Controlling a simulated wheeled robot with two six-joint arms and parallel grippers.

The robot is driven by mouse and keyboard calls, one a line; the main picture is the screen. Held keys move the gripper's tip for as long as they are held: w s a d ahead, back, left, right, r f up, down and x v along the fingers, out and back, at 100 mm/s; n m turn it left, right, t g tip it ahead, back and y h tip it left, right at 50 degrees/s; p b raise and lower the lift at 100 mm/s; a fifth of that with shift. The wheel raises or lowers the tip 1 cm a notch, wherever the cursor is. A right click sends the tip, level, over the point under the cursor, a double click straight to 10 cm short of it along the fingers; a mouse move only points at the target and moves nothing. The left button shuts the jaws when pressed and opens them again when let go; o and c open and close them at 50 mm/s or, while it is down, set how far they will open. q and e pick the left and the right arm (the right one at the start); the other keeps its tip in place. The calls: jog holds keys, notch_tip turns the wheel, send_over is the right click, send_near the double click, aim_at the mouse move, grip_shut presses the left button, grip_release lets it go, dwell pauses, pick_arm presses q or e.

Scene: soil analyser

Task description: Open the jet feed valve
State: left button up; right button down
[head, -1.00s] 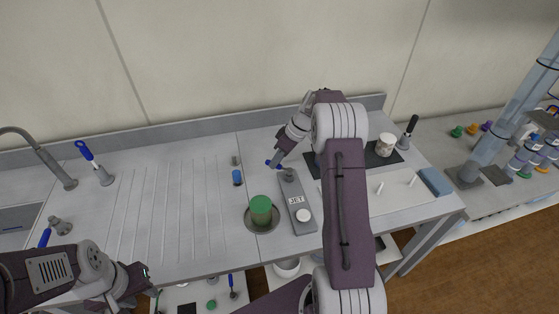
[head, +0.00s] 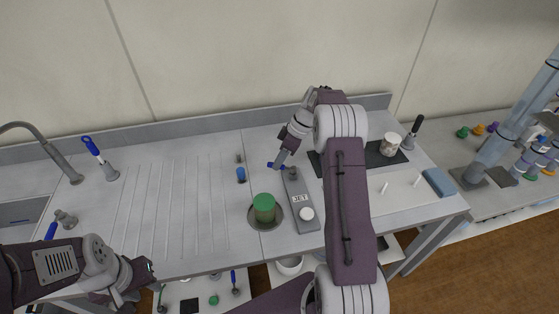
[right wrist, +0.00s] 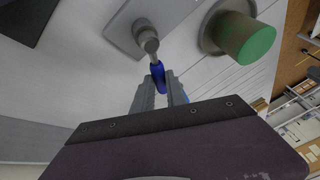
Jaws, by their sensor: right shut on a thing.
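The jet feed valve is a grey plate (head: 300,213) labelled JET, with a white round button (head: 306,214) at its near end. At its far end a grey stem (right wrist: 147,38) carries a blue lever (head: 274,165). In the right wrist view the blue lever (right wrist: 158,74) lies between the two fingers of my right gripper (right wrist: 160,90). The right gripper (head: 279,163) is shut on that lever, and the fingers hide part of it. My left gripper (head: 138,277) is at the lower left, away from the valve, and its jaws are unclear.
A green cylinder (head: 264,208) stands on a round dish just left of the plate. A small blue-topped item (head: 241,175) stands farther left. A white cup (head: 390,144) is on a dark mat to the right. The ribbed counter at left is mostly clear.

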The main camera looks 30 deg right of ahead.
jog(key=c, duration=1.3)
grip_release()
jog(key=shift+c, duration=0.2)
jog(key=v, duration=0.9)
jog(key=shift+a, duration=0.1)
